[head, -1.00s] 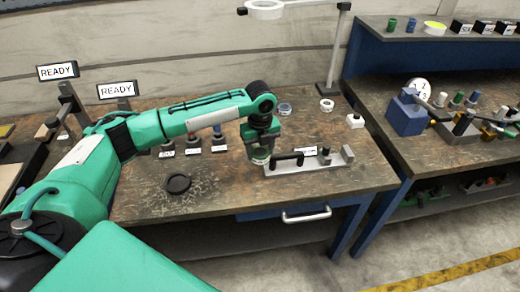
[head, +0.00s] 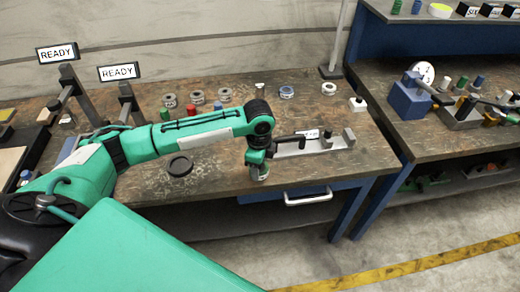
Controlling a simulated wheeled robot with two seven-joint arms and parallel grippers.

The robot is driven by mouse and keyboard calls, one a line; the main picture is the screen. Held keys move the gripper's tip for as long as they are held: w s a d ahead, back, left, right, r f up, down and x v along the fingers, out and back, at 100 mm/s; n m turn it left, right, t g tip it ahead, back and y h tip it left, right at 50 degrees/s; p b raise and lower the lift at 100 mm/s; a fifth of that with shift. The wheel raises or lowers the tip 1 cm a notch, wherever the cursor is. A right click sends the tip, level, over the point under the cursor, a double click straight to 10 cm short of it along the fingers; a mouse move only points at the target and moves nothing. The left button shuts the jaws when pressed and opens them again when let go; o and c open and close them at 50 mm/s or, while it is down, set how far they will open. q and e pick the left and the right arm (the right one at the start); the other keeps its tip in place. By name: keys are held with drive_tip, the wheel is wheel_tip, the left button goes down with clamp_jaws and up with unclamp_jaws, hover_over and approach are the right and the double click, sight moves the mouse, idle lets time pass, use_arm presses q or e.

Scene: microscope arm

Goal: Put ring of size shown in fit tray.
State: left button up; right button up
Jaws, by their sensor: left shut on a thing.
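My left gripper (head: 258,170) points down near the front edge of the workbench, just left of the grey fixture. It is shut on a small grey piece that its fingers mostly hide; I cannot tell clearly whether it is a ring. Pale rings stand in a row along the back of the bench: a left one (head: 170,100), a middle one (head: 225,95), one to the right (head: 287,91) and a far right one (head: 329,88). A dark round dish (head: 180,166) lies left of the gripper. I cannot tell which thing is the fit tray. My right gripper is out of view.
The grey fixture (head: 326,146) with a black handle stands right of the gripper. Red (head: 191,108), green and blue pegs stand behind my arm. Two READY signs (head: 119,72) stand at left. A second bench (head: 440,144) is at right, beyond a gap.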

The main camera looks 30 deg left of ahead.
use_arm(q)
drive_tip(key=s+d+f+n, duration=0.2)
drive_tip(key=s+n, duration=0.3)
drive_tip(key=n, duration=0.3)
drive_tip(key=s+d+f+n, duration=0.3)
drive_tip(key=s+f+n, duration=0.1)
drive_tip(key=s+n, duration=0.2)
drive_tip(key=shift+s+f+n, duration=0.25)
drive_tip(key=shift+f+n, duration=0.15)
drive_tip(key=shift+n, duration=0.5)
